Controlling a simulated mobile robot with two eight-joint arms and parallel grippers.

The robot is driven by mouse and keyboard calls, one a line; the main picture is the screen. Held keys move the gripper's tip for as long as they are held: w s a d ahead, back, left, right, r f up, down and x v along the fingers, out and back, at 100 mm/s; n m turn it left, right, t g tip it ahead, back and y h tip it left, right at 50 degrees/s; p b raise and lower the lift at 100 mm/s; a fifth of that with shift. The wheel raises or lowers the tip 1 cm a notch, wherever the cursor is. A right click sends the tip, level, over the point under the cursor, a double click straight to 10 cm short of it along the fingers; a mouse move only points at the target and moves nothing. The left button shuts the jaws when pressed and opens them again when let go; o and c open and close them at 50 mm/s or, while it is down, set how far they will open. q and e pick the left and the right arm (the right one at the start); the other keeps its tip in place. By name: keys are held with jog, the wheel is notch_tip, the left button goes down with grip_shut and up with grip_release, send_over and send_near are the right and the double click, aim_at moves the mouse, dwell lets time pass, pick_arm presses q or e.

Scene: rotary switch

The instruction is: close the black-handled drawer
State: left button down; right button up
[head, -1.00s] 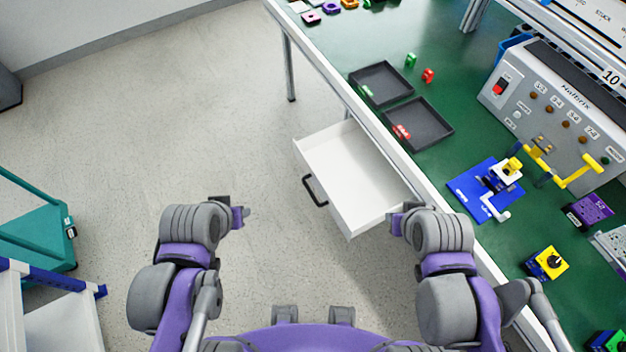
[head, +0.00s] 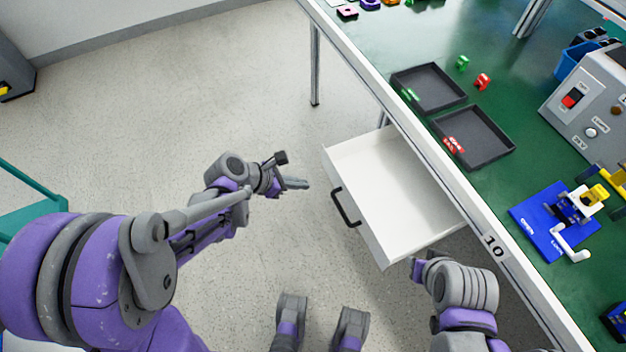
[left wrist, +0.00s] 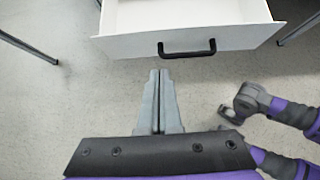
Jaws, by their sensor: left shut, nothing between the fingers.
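The white drawer (head: 395,195) with a black bar handle (head: 345,207) stands pulled out from under the green-topped bench and looks empty. The drawer front (left wrist: 190,42) and its black handle (left wrist: 187,48) also show at the top of the left wrist view. My left gripper (head: 300,183) is shut and empty, to the left of the handle and apart from it. In the left wrist view its closed fingers (left wrist: 160,85) point toward the drawer front, slightly left of the handle. My right arm is beside the drawer's near right corner; its fingertips (head: 418,268) show too little to tell their state.
The bench (head: 404,122) carries two dark trays (head: 430,103) (head: 490,155), a blue fixture (head: 535,228) and a grey control box (head: 590,110). A bench leg (head: 316,65) stands behind the drawer. The floor (head: 180,100) left of the drawer is clear.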

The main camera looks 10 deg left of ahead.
aim_at(342, 183)
pick_arm(q)
jog(key=shift+w+d+f+b, duration=0.2)
jog(key=shift+w+d+f, duration=0.8)
jog(key=shift+d, duration=0.4)
jog(key=shift+w+d+f+b, duration=0.15)
jog(key=shift+w+d+f, duration=0.9)
jog(key=shift+d, duration=0.3)
jog(key=shift+w+d+f+b, duration=0.2)
jog(key=shift+w+d+f, duration=0.8)
jog(key=shift+d, duration=0.4)
jog(key=w+d+b, duration=0.1)
jog(key=w+d, duration=0.6)
jog(key=d, duration=0.3)
jog(key=w+d+b, duration=0.1)
jog(key=w+d, duration=0.6)
jog(key=d, duration=0.3)
jog(key=shift+w, duration=0.15)
jog(key=shift+r, duration=0.1)
